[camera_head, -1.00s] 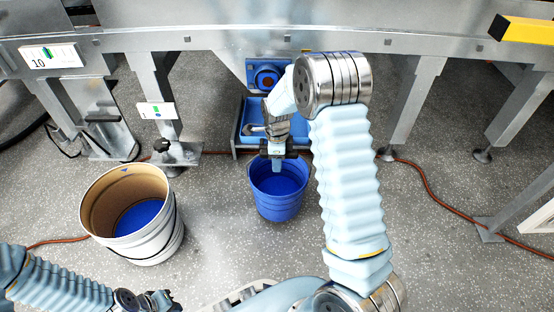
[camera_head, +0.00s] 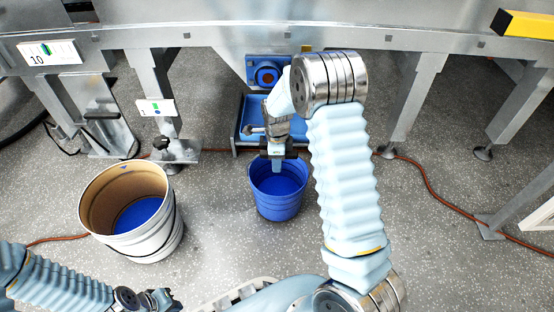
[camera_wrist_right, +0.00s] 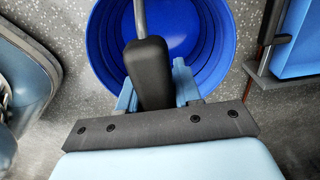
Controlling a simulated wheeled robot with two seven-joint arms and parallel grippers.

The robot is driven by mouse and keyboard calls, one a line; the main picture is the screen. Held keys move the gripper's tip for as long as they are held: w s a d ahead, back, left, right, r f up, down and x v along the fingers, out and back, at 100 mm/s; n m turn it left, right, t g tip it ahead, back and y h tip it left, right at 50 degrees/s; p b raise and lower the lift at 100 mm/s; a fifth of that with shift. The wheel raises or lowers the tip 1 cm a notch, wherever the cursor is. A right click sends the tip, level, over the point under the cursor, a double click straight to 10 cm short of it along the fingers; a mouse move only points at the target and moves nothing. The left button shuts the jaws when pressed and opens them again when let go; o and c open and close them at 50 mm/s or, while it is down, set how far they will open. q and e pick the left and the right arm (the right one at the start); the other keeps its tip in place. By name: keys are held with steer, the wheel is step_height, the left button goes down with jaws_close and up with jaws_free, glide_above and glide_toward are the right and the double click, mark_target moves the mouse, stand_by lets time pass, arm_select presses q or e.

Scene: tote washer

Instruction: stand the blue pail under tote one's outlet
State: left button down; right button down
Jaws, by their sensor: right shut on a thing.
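The blue pail (camera_head: 278,205) is upright in the middle of the head view, in front of the blue tray (camera_head: 240,135) under the washer frame. A blue square outlet flange with a round opening (camera_head: 267,75) is above and behind the tray. My right gripper (camera_head: 277,163) is over the pail; in the right wrist view, its light-blue fingers (camera_wrist_right: 155,95) are shut on the black grip (camera_wrist_right: 150,70) of the pail's handle. The pail (camera_wrist_right: 215,55) shows below it. I cannot tell whether the pail touches the floor. My left gripper (camera_head: 165,300) is low at left, its fingers unclear.
A large pale drum (camera_head: 150,240) with blue inside stands at left. Metal legs (camera_head: 415,95) carry the washer frame (camera_head: 200,38). An orange cable (camera_head: 430,185) runs over the floor. A tag (camera_head: 155,107) hangs left of the outlet. Floor right of my right arm is mostly clear.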

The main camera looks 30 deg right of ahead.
steer(key=shift+f, duration=0.15)
stand_by(0.5)
steer(key=shift+f, duration=0.6)
stand_by(0.3)
jaws_free()
steer(key=shift+f, duration=0.1)
stand_by(0.4)
